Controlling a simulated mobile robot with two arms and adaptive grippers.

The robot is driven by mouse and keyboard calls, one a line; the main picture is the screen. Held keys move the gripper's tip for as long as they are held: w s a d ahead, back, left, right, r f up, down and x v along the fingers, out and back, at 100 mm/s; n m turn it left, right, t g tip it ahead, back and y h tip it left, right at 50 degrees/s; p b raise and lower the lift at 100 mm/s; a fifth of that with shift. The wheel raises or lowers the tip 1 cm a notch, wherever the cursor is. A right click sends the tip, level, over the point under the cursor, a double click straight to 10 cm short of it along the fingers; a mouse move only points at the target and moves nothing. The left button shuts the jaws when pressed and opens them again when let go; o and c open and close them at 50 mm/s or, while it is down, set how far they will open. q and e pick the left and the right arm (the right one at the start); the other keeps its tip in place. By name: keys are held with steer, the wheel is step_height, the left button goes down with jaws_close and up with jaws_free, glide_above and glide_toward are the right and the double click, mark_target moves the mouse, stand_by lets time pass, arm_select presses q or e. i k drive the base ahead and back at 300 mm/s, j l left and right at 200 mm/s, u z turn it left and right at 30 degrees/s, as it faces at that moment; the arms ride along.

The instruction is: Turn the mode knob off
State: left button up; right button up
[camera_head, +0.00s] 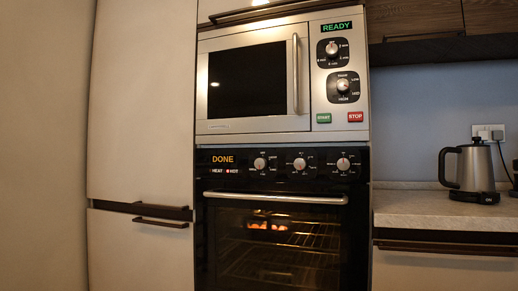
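The oven door is closed, and the inside is lit, with glowing reddish items (268,227) visible through the glass. Neither gripper is in view.
A microwave (250,84) above shows "READY" and has two knobs and "START" and "STOP" buttons. A kettle (473,170) stands on the right counter (430,212). The oven's horizontal handle (276,198) juts out below the knobs. Closed cabinets (140,110) flank the left.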

mark_target(260, 163)
steer(key=i+j+z, duration=0.1)
steer(key=j, duration=0.35)
steer(key=i+j+z, duration=0.1)
steer(key=j, duration=0.35)
steer(key=i+j+z, duration=0.1)
steer(key=j, duration=0.35)
steer(key=i+j, duration=0.15)
steer(key=j, duration=0.3)
steer(key=z, duration=0.05)
